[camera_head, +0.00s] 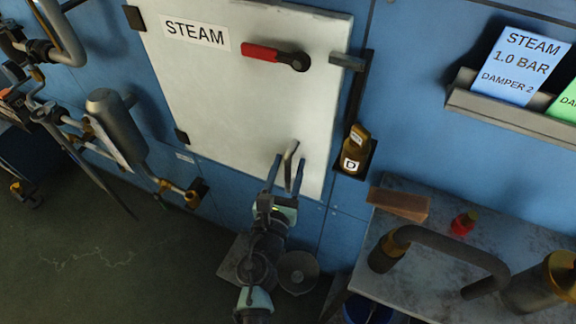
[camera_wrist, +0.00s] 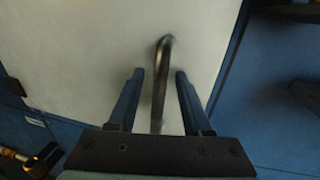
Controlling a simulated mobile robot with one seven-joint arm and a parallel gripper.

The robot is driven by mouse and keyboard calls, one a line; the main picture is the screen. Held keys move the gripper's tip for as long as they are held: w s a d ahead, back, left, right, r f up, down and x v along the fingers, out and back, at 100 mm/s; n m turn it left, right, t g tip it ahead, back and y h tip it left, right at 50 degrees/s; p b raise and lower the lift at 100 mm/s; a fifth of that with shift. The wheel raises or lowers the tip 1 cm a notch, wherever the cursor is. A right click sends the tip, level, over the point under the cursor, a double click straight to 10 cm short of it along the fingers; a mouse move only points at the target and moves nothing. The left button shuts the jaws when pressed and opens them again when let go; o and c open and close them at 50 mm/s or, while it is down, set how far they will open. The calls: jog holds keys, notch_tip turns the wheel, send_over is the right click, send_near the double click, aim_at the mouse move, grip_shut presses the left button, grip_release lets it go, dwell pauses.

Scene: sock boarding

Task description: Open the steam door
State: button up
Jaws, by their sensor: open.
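The white steam door (camera_head: 235,105), labelled STEAM (camera_head: 195,33), looks shut against the blue wall in the head view. It also fills much of the wrist view (camera_wrist: 90,50). A red-handled lever (camera_head: 272,55) lies roughly level across its upper part, pointing left. A metal latch piece (camera_head: 347,62) sits at the door's right edge. A bent grey pull handle (camera_head: 291,150) stands at the lower right of the door. My gripper (camera_head: 284,172) is open at this handle. In the wrist view the handle (camera_wrist: 161,85) shows between the two fingers (camera_wrist: 157,85), with gaps on both sides.
A brown bottle marked D (camera_head: 354,152) stands in a holder right of the door. A bench (camera_head: 450,210) at the lower right carries a brown block (camera_head: 398,204), a red-capped item (camera_head: 463,223) and a curved pipe (camera_head: 450,250). Pipes and a cylinder (camera_head: 117,120) are at left.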

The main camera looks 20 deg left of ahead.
grip_shut()
dwell(1.4)
